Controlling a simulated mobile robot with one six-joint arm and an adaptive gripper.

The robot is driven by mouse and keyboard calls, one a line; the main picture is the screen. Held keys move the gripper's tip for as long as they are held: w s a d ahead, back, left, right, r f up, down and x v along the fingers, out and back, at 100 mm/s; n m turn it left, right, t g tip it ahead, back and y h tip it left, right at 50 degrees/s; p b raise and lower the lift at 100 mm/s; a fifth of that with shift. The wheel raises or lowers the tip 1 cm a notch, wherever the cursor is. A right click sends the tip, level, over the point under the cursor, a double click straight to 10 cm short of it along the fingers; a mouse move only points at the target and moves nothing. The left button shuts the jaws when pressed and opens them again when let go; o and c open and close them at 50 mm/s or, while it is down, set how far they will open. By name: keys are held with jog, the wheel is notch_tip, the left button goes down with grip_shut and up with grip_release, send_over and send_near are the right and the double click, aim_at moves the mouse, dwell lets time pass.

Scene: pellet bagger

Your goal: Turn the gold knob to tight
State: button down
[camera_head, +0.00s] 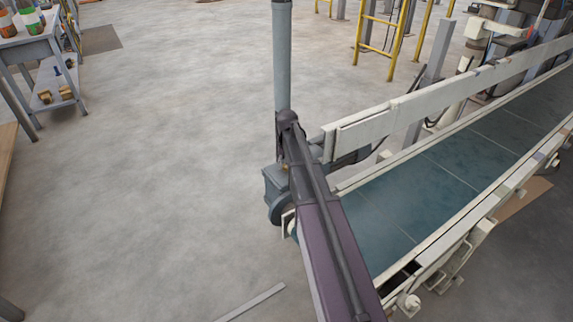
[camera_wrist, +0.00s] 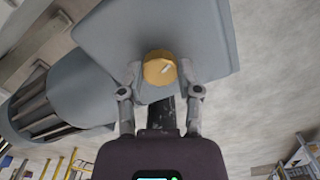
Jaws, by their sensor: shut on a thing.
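The gold knob (camera_wrist: 158,69) is round, with a small pale mark on its face. It shows in the wrist view against a grey-blue box-shaped housing (camera_wrist: 205,30). My gripper (camera_wrist: 160,74) is shut on the knob, one finger on each side of it. Part of the grey-blue housing (camera_head: 274,181) shows beside the arm there. I cannot tell from the mark how tight the knob is.
A conveyor with a dark green belt (camera_head: 455,175) and pale side rails runs to the right. A grey post (camera_head: 282,55) rises behind the housing. A ribbed grey motor (camera_wrist: 45,105) adjoins the housing.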

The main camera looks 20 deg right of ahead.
jog(key=m, duration=0.6)
jog(key=shift+s+m, duration=0.1)
jog(key=shift+m, duration=0.2)
jog(key=m, duration=1)
jog(key=shift+m, duration=0.4)
jog(key=m, duration=0.5)
jog(key=shift+m, duration=0.3)
jog(key=shift+c, duration=1.6)
grip_release()
